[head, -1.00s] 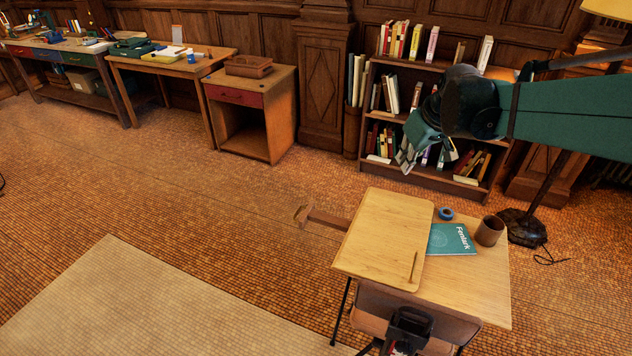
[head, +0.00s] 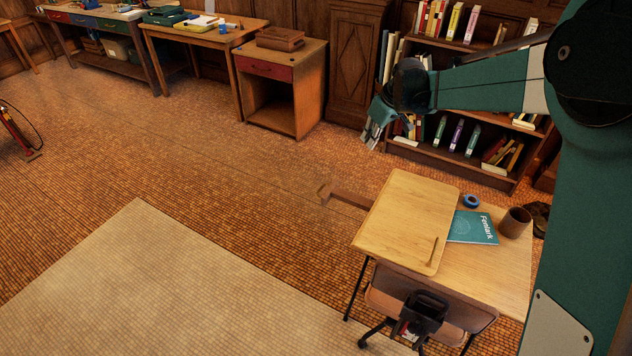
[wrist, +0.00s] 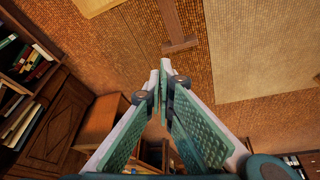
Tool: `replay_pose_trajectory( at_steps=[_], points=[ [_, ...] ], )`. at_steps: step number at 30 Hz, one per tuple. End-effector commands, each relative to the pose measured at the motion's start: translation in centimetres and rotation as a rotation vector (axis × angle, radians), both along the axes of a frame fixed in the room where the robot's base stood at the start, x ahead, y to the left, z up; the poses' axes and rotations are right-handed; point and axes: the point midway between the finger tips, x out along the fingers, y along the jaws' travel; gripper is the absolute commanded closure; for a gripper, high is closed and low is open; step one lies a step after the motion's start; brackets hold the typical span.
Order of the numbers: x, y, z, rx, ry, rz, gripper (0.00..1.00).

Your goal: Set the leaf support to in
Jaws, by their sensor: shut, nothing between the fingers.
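The leaf support is a dark brown wooden bar (head: 348,198) with a crosspiece at its outer end. It sticks out to the left from under the drawing board (head: 412,215) of the desk. In the wrist view the bar (wrist: 172,22) shows at the top, its crosspiece beyond my fingertips. My gripper (head: 369,140) is in the air above and behind the support, in front of the bookcase. In the wrist view my gripper (wrist: 163,72) has its fingertips together, with nothing between them and apart from the support.
On the desk are a teal book (head: 473,228), a brown cup (head: 514,222) and a blue tape roll (head: 471,201). A chair (head: 420,310) stands at the desk's front. A bookcase (head: 466,169) stands behind. The floor left of the support is clear.

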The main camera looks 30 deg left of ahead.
Motion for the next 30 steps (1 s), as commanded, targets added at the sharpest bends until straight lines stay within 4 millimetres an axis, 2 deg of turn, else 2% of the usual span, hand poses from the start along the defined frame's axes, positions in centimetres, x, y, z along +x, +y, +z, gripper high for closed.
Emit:
replay_pose_trajectory(
  at_steps=[1,9,21,27,30],
  points=[
    [0.3,1.3,-0.9,-0.001,0.002,0.02,1.0],
    [1.1,7.4,-5.7,-0.006,0.015,0.13,1.0],
    [0.8,16.2,-13.8,-0.01,0.029,0.294,1.0],
    [0.1,19.6,-17.4,-0.012,0.036,0.363,1.0],
    [-0.2,20.7,-18.6,-0.012,0.038,0.385,1.0]
  ],
)
